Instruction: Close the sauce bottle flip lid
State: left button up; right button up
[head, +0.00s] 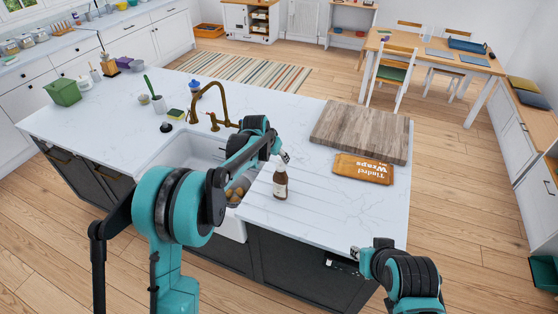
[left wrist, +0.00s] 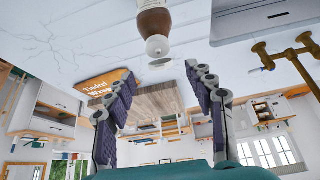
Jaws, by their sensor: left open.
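The sauce bottle (head: 280,185) stands upright on the white island worktop, just right of the sink. It is brown with a pale label. In the left wrist view the bottle (left wrist: 154,22) shows upside down at the top, with a white cap and a pale disc beside it that looks like the raised flip lid (left wrist: 160,62). My left gripper (head: 284,157) is at the bottle's top in the head view. In the left wrist view its fingers (left wrist: 162,88) are spread and empty, with the lid beyond the gap between the tips. My right gripper (head: 358,252) is low at the island's front edge, mostly hidden.
The sink (head: 190,150) with a brass tap (head: 212,108) is to the left.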

pick_arm(q)
jog(key=v, duration=0.6)
jog(key=shift+s+r, duration=0.15)
jog(key=shift+r, duration=0.1)
jog(key=t+h+b, duration=0.3)
jog(key=t+b, duration=0.4)
jog(key=b, duration=1.4)
send_near(280, 160)
jog(key=x, duration=0.3)
jog(key=b+x, duration=0.1)
jog(key=x, duration=0.6)
jog(key=shift+f, duration=0.15)
jog(key=c, duration=1.2)
